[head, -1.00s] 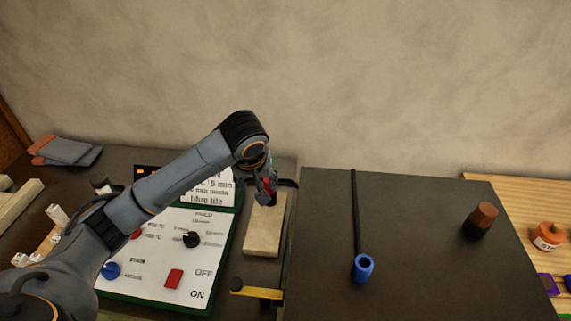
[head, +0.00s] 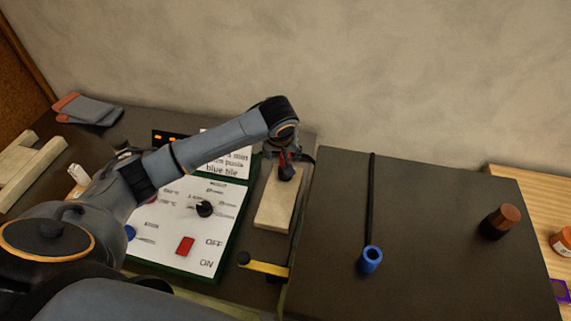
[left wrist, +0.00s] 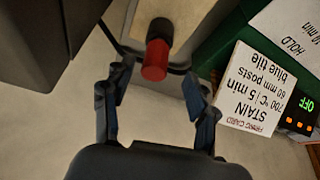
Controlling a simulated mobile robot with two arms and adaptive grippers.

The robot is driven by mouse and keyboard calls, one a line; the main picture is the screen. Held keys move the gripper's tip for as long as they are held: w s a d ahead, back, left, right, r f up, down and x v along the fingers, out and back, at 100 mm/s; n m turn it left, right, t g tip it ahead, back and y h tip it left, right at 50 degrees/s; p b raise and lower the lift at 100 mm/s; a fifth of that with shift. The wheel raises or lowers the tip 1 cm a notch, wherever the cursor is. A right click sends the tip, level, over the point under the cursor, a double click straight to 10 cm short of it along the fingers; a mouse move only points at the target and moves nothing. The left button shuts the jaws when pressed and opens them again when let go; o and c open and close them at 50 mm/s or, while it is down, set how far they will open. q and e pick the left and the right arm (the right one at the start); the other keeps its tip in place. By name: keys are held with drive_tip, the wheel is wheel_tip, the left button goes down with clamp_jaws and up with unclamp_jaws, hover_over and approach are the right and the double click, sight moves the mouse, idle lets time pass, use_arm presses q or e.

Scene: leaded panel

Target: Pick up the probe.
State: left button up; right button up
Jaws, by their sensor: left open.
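A red-capped piece with a black part, which looks like the probe (head: 287,173), is at the far end of a beige block (head: 274,205). In the left wrist view its red end (left wrist: 155,60) lies between the fingers, near their tips, with a gap on each side. My left gripper (left wrist: 157,78) is open and empty around it, and also shows at the block's far end in the head view (head: 285,155). Whether the fingers reach past the red end is unclear. My right gripper is not in view.
A white control panel (head: 160,249) with a black knob and red switch lies left of the block. A yellow bar (head: 266,269) is in front.

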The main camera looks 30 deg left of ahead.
use_arm(q)
drive_tip(key=x, duration=0.2)
drive_tip(key=p+x, duration=0.1)
drive_tip(key=x, duration=0.1)
drive_tip(key=shift+w+d+r, duration=0.1)
drive_tip(key=shift+w+d, duration=0.05)
drive_tip(key=shift+w, duration=0.2)
drive_tip(key=shift+w+f, duration=0.1)
drive_tip(key=shift+f, duration=0.2)
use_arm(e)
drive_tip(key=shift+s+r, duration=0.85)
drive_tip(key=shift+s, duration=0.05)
use_arm(q)
drive_tip(key=shift+c, duration=0.4)
clamp_jaws()
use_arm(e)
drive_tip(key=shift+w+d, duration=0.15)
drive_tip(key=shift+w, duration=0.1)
use_arm(q)
drive_tip(key=shift+r, duration=0.15)
